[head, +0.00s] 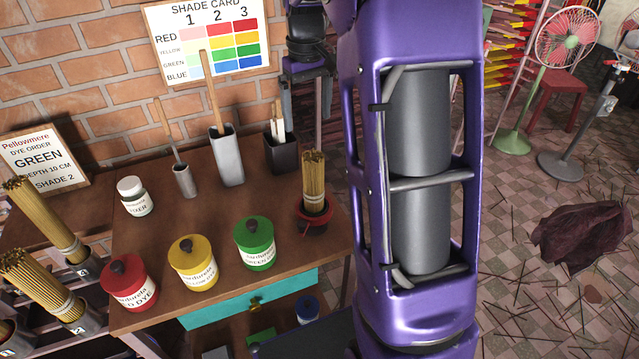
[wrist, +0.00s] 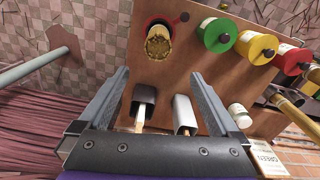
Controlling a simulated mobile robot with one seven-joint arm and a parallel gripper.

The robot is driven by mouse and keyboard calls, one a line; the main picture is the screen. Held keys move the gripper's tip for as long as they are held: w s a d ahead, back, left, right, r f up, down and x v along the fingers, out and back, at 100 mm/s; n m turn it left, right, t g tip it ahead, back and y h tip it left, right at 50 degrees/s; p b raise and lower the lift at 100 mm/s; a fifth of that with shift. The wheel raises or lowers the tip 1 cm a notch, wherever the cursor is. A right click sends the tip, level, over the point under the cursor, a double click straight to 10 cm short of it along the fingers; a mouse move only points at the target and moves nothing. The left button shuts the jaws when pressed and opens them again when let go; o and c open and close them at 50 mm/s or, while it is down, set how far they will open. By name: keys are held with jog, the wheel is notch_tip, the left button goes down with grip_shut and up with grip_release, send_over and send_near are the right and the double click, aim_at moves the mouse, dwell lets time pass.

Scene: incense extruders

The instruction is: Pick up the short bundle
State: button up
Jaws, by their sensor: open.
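A short bundle of tan incense sticks (head: 313,172) stands upright in a red pot (head: 328,214) at the right front of the brown table. In the wrist view the bundle (wrist: 158,46) is seen nearly end-on in the red pot, ahead of the fingertips. My gripper (head: 306,112) hangs behind the table's right part, beyond the bundle and above the black cup. In the wrist view my gripper (wrist: 160,78) has its two fingers wide apart with nothing held between them. The gripper is small and partly dark in the head view.
A black cup (head: 281,155), a grey square holder (head: 227,160) and a smaller holder (head: 185,181) stand at the back. Red (head: 130,284), yellow (head: 193,263) and green (head: 255,244) jars line the front. Longer bundles (head: 45,220) stand at left. The brick wall is close behind.

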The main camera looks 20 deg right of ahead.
aim_at(309, 155)
notch_tip(309, 155, down, 12)
jog(key=shift+s+f+b, duration=0.15)
jog(key=shift+b, duration=0.4)
jog(key=shift+s+d+f, duration=0.15)
jog(key=shift+d+f, duration=0.05)
jog(key=shift+f, duration=1.15)
jog(key=shift+s+d+f, duration=0.1)
jog(key=shift+d+f, duration=0.05)
jog(key=shift+f, duration=1.15)
jog(key=shift+c, duration=0.3)
grip_shut()
